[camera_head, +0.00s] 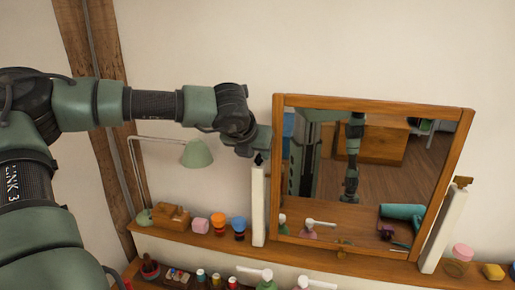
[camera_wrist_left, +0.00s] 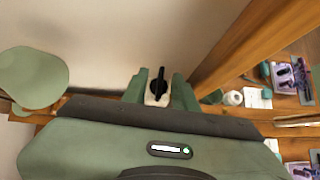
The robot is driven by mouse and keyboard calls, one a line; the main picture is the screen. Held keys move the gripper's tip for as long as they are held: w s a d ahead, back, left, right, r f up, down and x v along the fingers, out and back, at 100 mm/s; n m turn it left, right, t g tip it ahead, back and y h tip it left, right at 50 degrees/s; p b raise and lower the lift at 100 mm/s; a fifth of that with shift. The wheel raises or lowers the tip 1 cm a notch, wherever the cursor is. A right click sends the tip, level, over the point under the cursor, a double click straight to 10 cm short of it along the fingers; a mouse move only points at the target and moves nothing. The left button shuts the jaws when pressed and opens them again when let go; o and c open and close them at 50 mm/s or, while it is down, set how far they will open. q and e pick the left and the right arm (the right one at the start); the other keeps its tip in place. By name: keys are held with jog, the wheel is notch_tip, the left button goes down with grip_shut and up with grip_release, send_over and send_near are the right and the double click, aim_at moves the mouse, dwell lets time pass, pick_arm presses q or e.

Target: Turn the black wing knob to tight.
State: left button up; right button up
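The black wing knob (camera_head: 259,159) sits at the top of the white post left of the mirror. In the left wrist view the knob (camera_wrist_left: 159,80) shows as a narrow black wing over a pale post top. My left gripper (camera_head: 257,151) is at the post top, just above the knob. In the left wrist view my left gripper (camera_wrist_left: 160,86) is open, with one green finger on each side of the knob and a gap on both sides. The depth between fingertips and knob is hard to tell. My right gripper is not directly in view.
The wood-framed mirror (camera_head: 468,128) stands close right of the left post. A brass-coloured knob (camera_head: 463,181) tops the right post (camera_head: 446,228). A green lamp (camera_head: 196,154) is left of the gripper. Small jars and blocks line the shelf (camera_head: 185,240) below.

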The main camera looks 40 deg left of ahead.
jog(key=shift+w+a, duration=0.2)
jog(key=shift+w, duration=0.05)
pick_arm(q)
grip_shut()
pick_arm(e)
jog(key=shift+a, duration=0.4)
